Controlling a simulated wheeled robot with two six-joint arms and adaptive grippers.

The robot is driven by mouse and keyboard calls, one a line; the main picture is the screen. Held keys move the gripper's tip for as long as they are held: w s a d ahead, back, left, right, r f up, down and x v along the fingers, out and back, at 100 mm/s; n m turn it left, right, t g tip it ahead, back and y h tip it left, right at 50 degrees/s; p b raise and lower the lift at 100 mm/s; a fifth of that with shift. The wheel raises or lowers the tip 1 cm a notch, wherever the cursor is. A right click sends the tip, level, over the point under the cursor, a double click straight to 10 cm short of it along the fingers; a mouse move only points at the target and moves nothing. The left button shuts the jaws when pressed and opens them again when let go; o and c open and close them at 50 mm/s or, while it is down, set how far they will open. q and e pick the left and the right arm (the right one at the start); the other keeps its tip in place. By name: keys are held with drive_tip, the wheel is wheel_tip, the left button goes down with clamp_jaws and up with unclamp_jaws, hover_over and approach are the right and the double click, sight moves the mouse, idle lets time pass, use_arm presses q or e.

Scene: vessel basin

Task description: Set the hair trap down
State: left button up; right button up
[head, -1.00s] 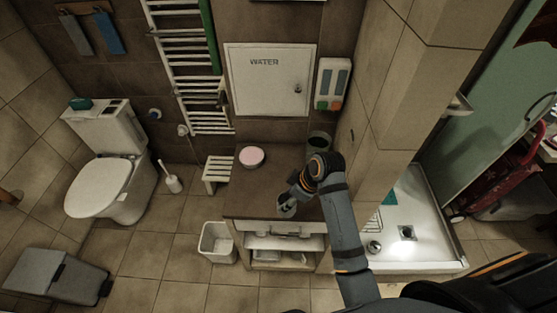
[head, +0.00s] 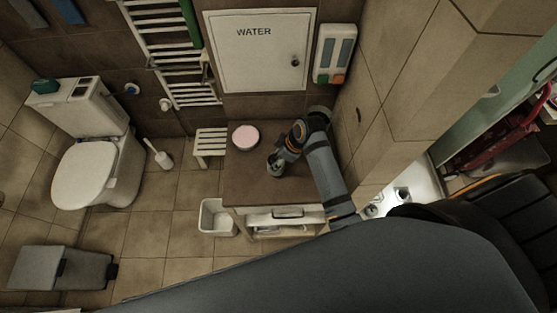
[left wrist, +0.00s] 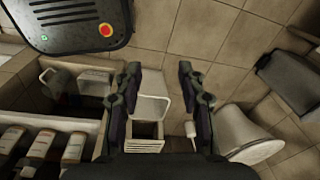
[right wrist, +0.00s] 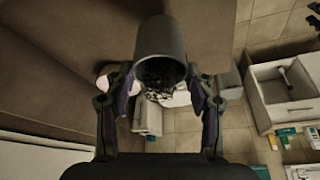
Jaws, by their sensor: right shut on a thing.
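The hair trap is a grey cylinder (right wrist: 160,45) with a dark, tangled mass in its open end. My right gripper (right wrist: 160,85) is shut on it in the right wrist view. In the head view the hair trap (head: 275,169) is over the brown cabinet top (head: 250,189), right of a pink round container (head: 245,137). I cannot tell whether it touches the surface. My left gripper (left wrist: 160,90) is open and empty in the left wrist view, its fingers apart above the floor area.
A dark cup (head: 320,112) stands at the cabinet's back right corner by the tiled wall. A white bin (head: 216,217) stands left of the cabinet, and a small slatted stool (head: 210,146) behind it. The front left of the cabinet top is clear.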

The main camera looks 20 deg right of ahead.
drive_tip(key=shift+w+f, duration=0.15)
drive_tip(key=shift+f, duration=0.05)
wheel_tip(320, 180, down, 3)
drive_tip(key=shift+f+p, duration=0.15)
drive_tip(key=shift+p, duration=0.35)
drive_tip(key=shift+f, duration=0.45)
use_arm(q)
drive_tip(key=shift+w+r, duration=0.55)
drive_tip(key=shift+w, duration=0.25)
use_arm(e)
drive_tip(key=o, duration=1.1)
use_arm(q)
wheel_tip(320, 180, down, 3)
drive_tip(key=b, duration=0.3)
drive_tip(key=shift+w, duration=0.1)
use_arm(e)
drive_tip(key=v, duration=1.2)
